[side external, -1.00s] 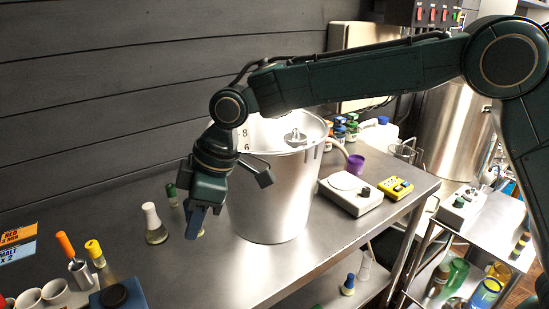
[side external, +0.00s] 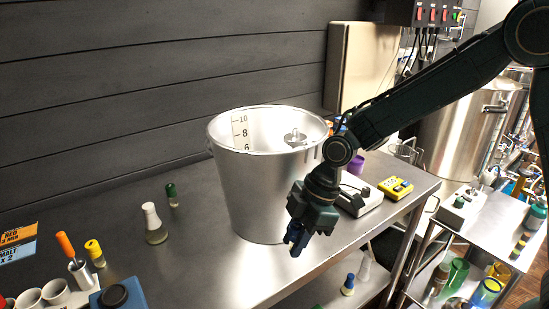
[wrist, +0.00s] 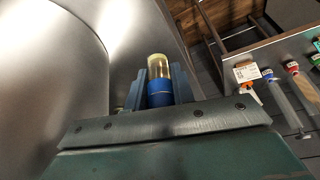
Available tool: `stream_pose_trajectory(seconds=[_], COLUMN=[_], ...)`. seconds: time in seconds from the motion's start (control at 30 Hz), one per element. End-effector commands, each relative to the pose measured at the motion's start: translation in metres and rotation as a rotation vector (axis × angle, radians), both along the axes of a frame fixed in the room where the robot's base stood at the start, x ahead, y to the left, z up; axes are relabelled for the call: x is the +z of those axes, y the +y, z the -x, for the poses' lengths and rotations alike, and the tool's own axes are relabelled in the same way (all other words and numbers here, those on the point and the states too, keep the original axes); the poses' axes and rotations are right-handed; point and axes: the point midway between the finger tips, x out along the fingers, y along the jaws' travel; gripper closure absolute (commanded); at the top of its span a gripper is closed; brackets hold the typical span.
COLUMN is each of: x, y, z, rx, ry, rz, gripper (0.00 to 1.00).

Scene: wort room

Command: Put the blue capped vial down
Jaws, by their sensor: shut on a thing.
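My gripper (side external: 298,238) is in front of the big steel bucket (side external: 258,185), above the front part of the steel bench. In the wrist view my gripper (wrist: 159,88) is shut on the blue capped vial (wrist: 158,68). Its blue cap sits between the two fingers, and its clear body with yellowish contents points away from my palm. In the side view I cannot make the held vial out from the blue fingers. Another small bottle with a blue cap (side external: 348,284) stands on the lower shelf.
A green-capped vial (side external: 172,194) and a white-necked flask (side external: 154,224) stand left of the bucket. A white scale (side external: 357,197) and a yellow meter (side external: 396,188) lie to the right. The bench's front middle looks clear.

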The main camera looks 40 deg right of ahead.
Motion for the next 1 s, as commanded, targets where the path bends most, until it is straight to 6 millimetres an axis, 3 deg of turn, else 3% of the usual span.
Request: stream_pose_trajectory(seconds=[0.27,1.0], x=[-0.016,0.002], y=[-0.060,-0.196], z=[0.007,-0.087], rx=[-0.148,-1.089], ry=[-0.001,-0.003], rz=[-0.001,0.000], gripper=[0.98,0.98])
